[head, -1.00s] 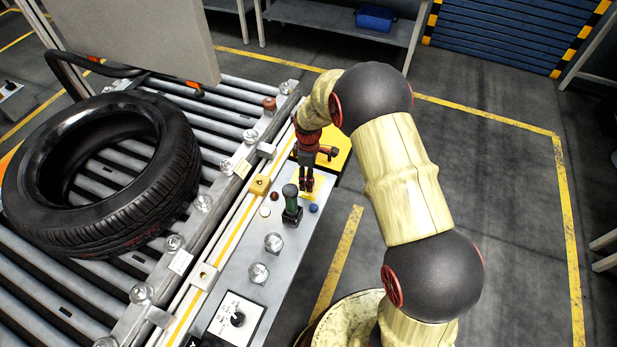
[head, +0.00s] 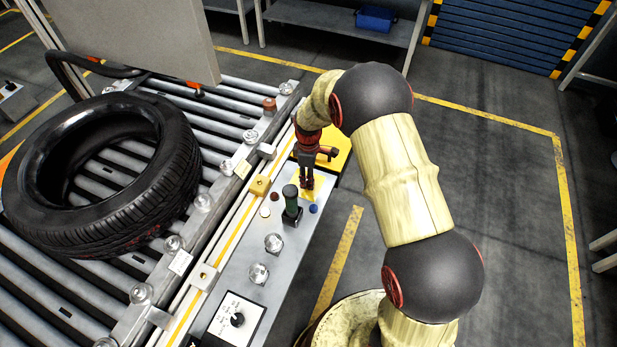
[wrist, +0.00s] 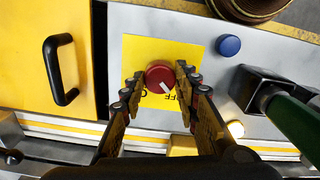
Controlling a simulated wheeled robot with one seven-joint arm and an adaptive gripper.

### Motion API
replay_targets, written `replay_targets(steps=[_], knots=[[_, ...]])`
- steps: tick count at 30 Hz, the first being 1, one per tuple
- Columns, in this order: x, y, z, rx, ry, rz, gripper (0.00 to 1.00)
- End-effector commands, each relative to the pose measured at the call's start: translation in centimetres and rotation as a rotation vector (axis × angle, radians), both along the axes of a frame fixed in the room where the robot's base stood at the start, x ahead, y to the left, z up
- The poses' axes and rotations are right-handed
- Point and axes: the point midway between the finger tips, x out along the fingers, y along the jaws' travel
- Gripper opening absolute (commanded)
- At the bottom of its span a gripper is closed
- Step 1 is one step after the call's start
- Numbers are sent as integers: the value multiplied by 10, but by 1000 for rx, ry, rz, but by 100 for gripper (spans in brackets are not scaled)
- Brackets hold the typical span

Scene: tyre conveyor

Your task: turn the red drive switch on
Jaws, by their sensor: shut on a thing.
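The red drive switch (wrist: 160,74) is a round red knob with a white mark, on a yellow plate (wrist: 133,50) in the wrist view. The mark points down and to the right, towards partly covered black lettering on the plate. My gripper (wrist: 161,80) is shut on the knob, one finger on each side. In the head view my gripper (head: 307,177) points down at the control panel (head: 236,267), and the fingers hide the knob there. The yellow plate (head: 309,196) shows just below the fingertips.
A green-handled lever (head: 290,200) stands close to my fingers, with a blue button (head: 313,209) beside it. A tyre (head: 100,170) lies on the roller conveyor to the left. A yellow box with a black handle (wrist: 60,70) borders the panel. Open floor lies to the right.

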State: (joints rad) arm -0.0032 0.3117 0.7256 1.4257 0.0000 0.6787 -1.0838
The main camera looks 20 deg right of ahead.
Motion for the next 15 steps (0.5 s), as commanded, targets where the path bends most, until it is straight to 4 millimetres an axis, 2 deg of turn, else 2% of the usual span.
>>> replay_targets(steps=[8,15], knots=[[0,0,0,0,0,-58,6],[0,0,1,0,0,-216,6]])
